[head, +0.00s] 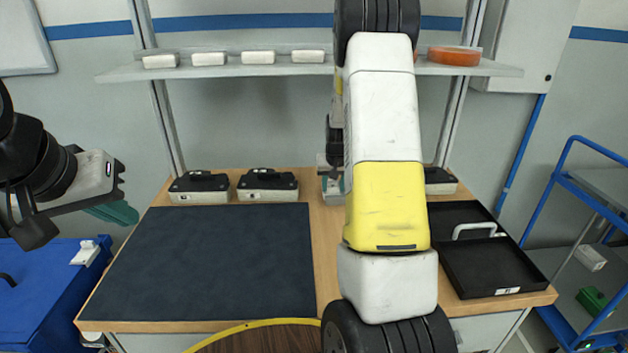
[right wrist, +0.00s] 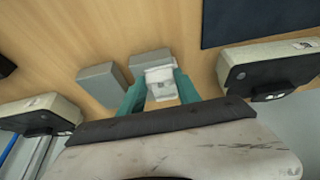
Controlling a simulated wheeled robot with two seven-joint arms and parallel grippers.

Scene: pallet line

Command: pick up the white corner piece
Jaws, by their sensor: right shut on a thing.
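In the right wrist view, the white corner piece (right wrist: 161,82) sits between the two teal fingers of my right gripper (right wrist: 161,92). The gripper is shut on it, just over the wooden table. I cannot tell whether the piece touches the table or the grey block behind it. In the head view, my right arm hides most of this gripper, and only a bit of teal finger shows beside the arm. My left gripper (head: 113,212) hangs in the air left of the table, with teal fingers seen side-on; its opening is unclear.
Two grey blocks (right wrist: 103,86) (right wrist: 150,62) stand close by my right gripper. Black-topped boxes (head: 199,187) (head: 267,185) line the table's back edge. A dark mat (head: 210,262) covers the left; black trays (head: 490,265) lie right. A shelf (head: 120,74) with several white pieces hangs above.

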